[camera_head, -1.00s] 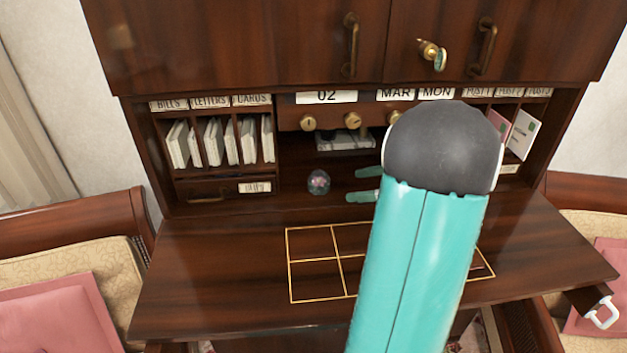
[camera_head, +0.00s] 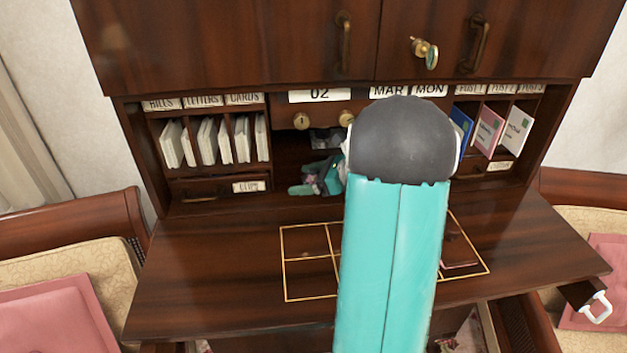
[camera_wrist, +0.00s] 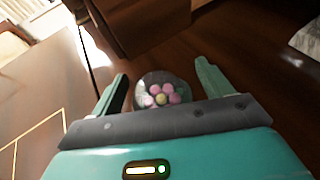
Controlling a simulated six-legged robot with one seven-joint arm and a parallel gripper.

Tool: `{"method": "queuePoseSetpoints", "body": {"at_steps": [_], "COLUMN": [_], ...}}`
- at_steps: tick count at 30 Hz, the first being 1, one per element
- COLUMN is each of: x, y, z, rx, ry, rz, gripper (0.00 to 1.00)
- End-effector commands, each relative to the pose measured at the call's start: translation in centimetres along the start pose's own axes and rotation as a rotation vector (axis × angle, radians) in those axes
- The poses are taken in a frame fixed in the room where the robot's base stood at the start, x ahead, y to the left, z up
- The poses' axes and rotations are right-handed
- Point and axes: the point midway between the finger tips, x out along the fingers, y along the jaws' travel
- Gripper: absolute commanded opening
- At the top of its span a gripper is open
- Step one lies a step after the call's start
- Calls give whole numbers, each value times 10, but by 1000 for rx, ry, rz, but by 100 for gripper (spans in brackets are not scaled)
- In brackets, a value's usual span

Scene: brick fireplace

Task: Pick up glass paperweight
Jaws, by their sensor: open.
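The glass paperweight (camera_wrist: 163,91) is a clear round ball with pink flowers and a yellow centre inside. In the wrist view it sits on the dark wood between the two teal fingers of my gripper (camera_wrist: 161,76). The gripper is open, with a finger on each side of the ball and a gap visible at least on the right. In the head view my gripper (camera_head: 314,181) is low in the desk's middle recess. I cannot make out the paperweight there; the gripper appears to hide it.
The desk top (camera_head: 215,285) with gold-lined squares is mostly clear. Letter slots (camera_head: 215,140) stand left, and card slots with a pink card (camera_head: 488,132) right. Small drawers with brass knobs (camera_head: 301,121) hang above the recess. A key (camera_head: 425,50) sticks out of the upper cabinet.

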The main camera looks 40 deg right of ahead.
Motion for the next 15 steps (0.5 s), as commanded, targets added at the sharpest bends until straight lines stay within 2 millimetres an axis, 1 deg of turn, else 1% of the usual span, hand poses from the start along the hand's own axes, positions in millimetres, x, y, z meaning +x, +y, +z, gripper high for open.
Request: {"method": "queuePoseSetpoints", "body": {"at_steps": [5, 6, 8, 12, 14, 15], "x": [0, 0, 0, 0, 0, 0], "y": [0, 0, 0, 0, 0, 0], "z": [0, 0, 0, 0, 0, 1], "rx": [0, 0, 0, 0, 0, -1], "ry": [0, 0, 0, 0, 0, -1], "rz": [-1, -1, -1, -1, -1, -1], "gripper": [79, 75, 63, 35, 24, 22]}}
